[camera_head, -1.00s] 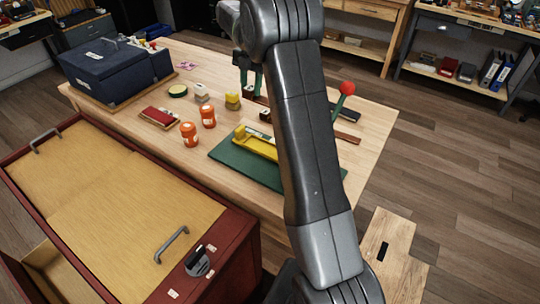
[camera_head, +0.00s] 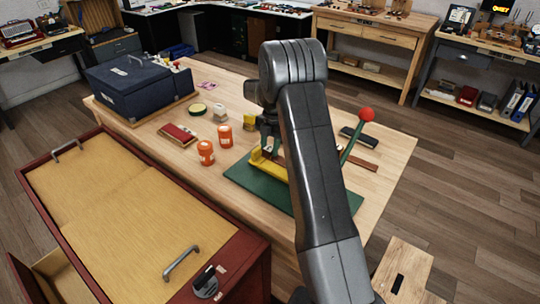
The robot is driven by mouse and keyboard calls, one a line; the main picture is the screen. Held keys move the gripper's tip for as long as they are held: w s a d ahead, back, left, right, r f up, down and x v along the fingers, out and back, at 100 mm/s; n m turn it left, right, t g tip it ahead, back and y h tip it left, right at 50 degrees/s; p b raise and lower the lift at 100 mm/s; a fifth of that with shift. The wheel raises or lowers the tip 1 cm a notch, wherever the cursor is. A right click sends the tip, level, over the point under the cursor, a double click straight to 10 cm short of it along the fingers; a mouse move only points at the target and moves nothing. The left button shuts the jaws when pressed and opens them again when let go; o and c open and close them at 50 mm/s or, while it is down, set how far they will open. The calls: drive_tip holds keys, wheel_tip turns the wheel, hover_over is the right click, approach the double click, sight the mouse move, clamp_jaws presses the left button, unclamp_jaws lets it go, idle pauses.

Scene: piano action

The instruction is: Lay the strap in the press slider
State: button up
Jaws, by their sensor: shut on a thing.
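The press has a green base (camera_head: 240,177), a green lever with a red ball (camera_head: 367,114), and a yellow slider (camera_head: 270,169). My arm hides the slider's right part. My gripper (camera_head: 270,148) is just over the slider's left end, pointing down. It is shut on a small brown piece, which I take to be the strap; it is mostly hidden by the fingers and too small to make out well. I cannot tell whether it touches the slider.
Two orange jars (camera_head: 206,153), a red-topped box (camera_head: 178,135) and a yellow block (camera_head: 250,122) stand left of and behind the press. A brown strip (camera_head: 361,164) and a dark case (camera_head: 359,136) lie to the right. A blue case (camera_head: 140,85) stands at the back left.

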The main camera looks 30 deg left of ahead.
drive_tip(key=shift+f+p, duration=0.3)
drive_tip(key=shift+f, duration=1.85)
drive_tip(key=shift+f, duration=0.2)
drive_tip(key=o, duration=1)
drive_tip(key=shift+r, duration=0.1)
drive_tip(key=r, duration=0.4)
drive_tip(key=w+r+b, duration=0.1)
drive_tip(key=r, duration=0.3)
drive_tip(key=r+b, duration=0.1)
drive_tip(key=r, duration=0.3)
drive_tip(key=shift+w+d, duration=0.1)
drive_tip(key=shift+w, duration=0.3)
